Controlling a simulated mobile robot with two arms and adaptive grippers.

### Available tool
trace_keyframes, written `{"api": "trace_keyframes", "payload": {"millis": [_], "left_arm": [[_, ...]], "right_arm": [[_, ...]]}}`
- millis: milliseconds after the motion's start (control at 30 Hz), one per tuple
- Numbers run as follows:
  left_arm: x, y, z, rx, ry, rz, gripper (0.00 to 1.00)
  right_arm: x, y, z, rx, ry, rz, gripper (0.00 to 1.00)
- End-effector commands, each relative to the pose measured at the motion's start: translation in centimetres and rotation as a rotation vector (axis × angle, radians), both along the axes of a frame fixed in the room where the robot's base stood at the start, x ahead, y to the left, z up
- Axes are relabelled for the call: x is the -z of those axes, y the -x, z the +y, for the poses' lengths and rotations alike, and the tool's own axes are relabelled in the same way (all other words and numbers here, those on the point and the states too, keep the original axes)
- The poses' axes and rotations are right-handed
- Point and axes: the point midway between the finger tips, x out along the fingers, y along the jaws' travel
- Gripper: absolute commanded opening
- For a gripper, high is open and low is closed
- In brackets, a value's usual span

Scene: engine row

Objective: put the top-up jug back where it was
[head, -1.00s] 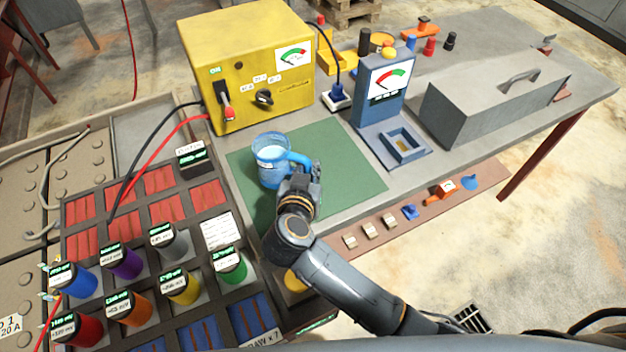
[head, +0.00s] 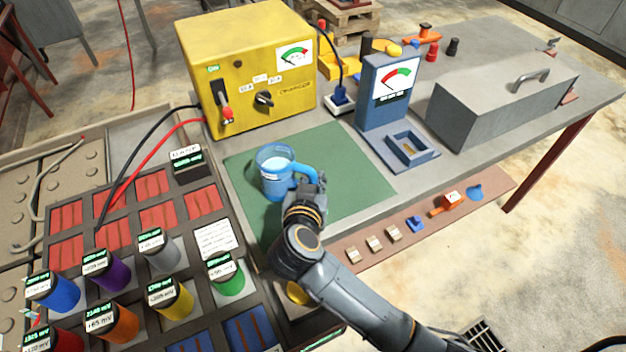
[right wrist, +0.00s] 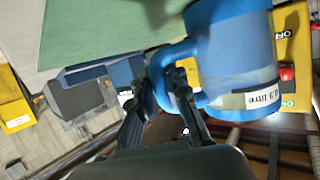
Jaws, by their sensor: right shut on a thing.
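The top-up jug (head: 272,180) is a clear blue jug with a blue handle. It is upright at the green mat (head: 335,160) in the head view; I cannot tell whether its base touches the mat. My right gripper (head: 314,182) is shut on the handle, on the jug's right side. In the right wrist view the jug (right wrist: 232,50) fills the upper right, with a "0.3 litre" label, and the gripper fingers (right wrist: 160,98) are at its handle. My left gripper is not in view.
A yellow meter box (head: 240,75) stands behind the mat. A blue gauge stand (head: 385,95) and a grey lidded box (head: 495,110) stand to the right. A rack of coloured cylinders (head: 165,295) is at the front left. Black and red cables (head: 150,150) run left of the mat.

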Motion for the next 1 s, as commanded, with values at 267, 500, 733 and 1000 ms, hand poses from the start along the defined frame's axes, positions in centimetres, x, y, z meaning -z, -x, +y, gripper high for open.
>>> {"api": "trace_keyframes", "payload": {"millis": [267,500,733,1000], "left_arm": [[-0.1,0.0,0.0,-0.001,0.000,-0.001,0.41],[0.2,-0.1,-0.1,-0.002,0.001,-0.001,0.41],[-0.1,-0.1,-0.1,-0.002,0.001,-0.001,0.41],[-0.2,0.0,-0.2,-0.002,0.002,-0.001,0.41]], "right_arm": [[0.1,0.0,0.0,0.000,0.001,0.001,0.38],[0.0,0.0,0.0,-0.001,-0.001,0.000,0.38],[-1.4,3.2,0.8,-0.002,-0.004,0.003,0.38],[-3.5,8.4,1.8,-0.001,-0.002,0.004,0.38]]}}
